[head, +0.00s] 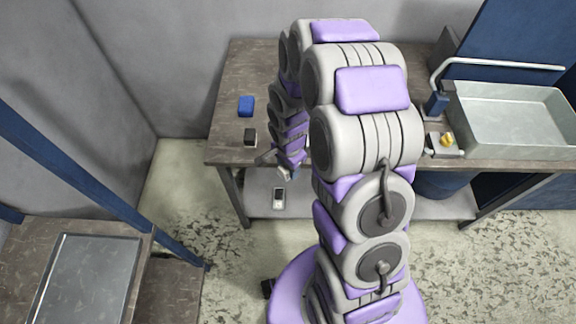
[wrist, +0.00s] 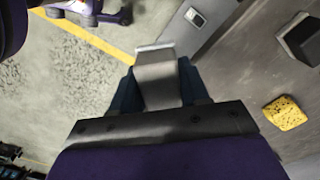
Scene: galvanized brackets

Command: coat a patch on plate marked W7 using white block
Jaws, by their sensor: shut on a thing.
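My gripper (wrist: 158,98) is shut on a grey metal-looking piece (wrist: 157,78) with a paler lip at its far end. In the head view my gripper (head: 287,173) hangs at the table's front edge, partly hidden by my arm. I cannot make out a W7 mark on any surface. No white block can be made out, and my arm hides part of the table. I cannot tell whether the held piece is the plate.
The table (head: 228,130) carries a blue block (head: 246,106) and a dark block (head: 250,136). A metal basin (head: 515,122) stands right. A speckled yellow block (wrist: 286,112) shows in the wrist view. A grey device (head: 279,198) lies on the lower shelf. An empty tray (head: 85,285) is lower left.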

